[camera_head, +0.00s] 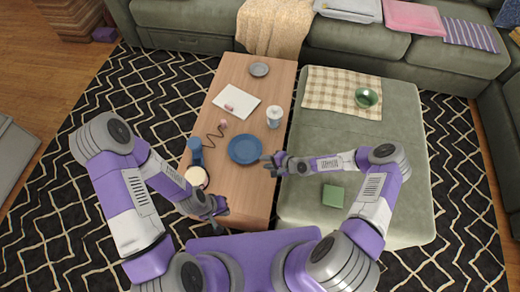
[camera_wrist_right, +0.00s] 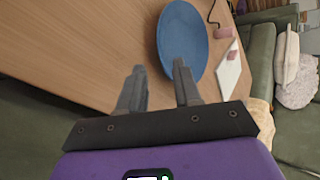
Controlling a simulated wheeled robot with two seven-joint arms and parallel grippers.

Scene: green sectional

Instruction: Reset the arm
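My right gripper (camera_head: 270,164) hovers over the right edge of the wooden table, beside the blue plate (camera_head: 245,149). In the right wrist view its two fingers (camera_wrist_right: 160,87) stand apart with nothing between them, and the blue plate (camera_wrist_right: 183,40) lies beyond the fingertips. My left gripper (camera_head: 218,208) is over the table's near left part, close to a round cream-topped item (camera_head: 196,177). Its fingers are small and dark here, and I cannot tell whether they are apart.
The wooden table (camera_head: 235,190) holds a blue cup-like item (camera_head: 195,150), a white cup (camera_head: 274,117), white paper (camera_head: 236,102) and a grey dish (camera_head: 259,69). The green ottoman (camera_head: 300,208) carries a checkered cloth (camera_head: 325,90), a green bowl (camera_head: 366,97) and a green box (camera_head: 333,196).

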